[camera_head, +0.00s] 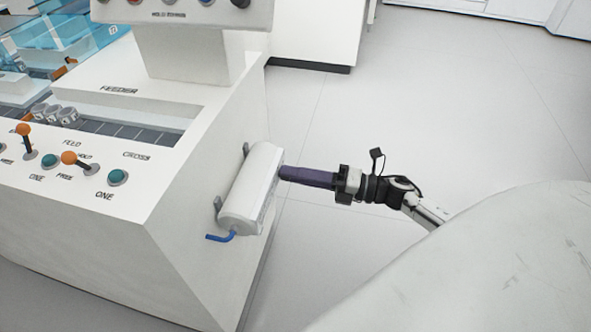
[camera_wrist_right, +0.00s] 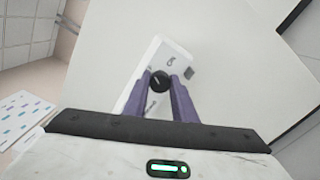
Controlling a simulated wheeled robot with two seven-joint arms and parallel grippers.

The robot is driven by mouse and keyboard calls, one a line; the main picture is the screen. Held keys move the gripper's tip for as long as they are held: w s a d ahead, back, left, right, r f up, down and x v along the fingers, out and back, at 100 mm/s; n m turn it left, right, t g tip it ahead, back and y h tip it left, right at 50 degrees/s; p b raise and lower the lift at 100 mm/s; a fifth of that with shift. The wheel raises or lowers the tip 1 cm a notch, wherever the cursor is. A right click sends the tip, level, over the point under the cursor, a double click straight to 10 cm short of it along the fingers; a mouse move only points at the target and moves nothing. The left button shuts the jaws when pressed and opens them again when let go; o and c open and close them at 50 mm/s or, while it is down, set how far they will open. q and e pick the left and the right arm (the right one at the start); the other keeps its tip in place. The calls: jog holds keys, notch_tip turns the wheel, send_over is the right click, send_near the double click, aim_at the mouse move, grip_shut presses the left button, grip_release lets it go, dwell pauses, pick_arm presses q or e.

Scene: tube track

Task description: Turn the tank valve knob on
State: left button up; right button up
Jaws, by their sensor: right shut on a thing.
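The tank (camera_head: 247,188) is a white, rounded box mounted on the side of the white machine, with a blue outlet pipe (camera_head: 220,237) at its lower end. It also shows as a white panel with dark lettering in the right wrist view (camera_wrist_right: 172,58). The valve knob (camera_wrist_right: 160,82) is small, round and black. My right gripper (camera_head: 284,173) reaches the tank from the right, and its purple fingers are shut on the knob, one on each side. In the head view the fingers hide the knob. My left gripper is not in view.
The feeder machine (camera_head: 190,90) fills the left, with orange-tipped levers (camera_head: 24,130), green buttons (camera_head: 118,177) and several small grey parts (camera_head: 67,115) in its track. A control box (camera_head: 190,12) stands above it. Grey floor (camera_head: 440,95) lies open behind my right arm.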

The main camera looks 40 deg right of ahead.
pick_arm(q)
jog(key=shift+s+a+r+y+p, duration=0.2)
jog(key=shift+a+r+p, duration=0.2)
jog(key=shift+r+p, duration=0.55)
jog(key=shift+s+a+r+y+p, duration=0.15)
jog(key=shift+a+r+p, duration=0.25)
jog(key=shift+p, duration=0.9)
pick_arm(e)
jog(key=shift+f+m, duration=0.1)
jog(key=shift+m, duration=6.2)
jog(key=shift+d, duration=0.1)
jog(key=o, duration=1)
jog(key=shift+o, duration=0.2)
pick_arm(q)
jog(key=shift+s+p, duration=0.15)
jog(key=shift+p, duration=0.2)
pick_arm(e)
jog(key=v, duration=1)
jog(key=shift+s, duration=0.15)
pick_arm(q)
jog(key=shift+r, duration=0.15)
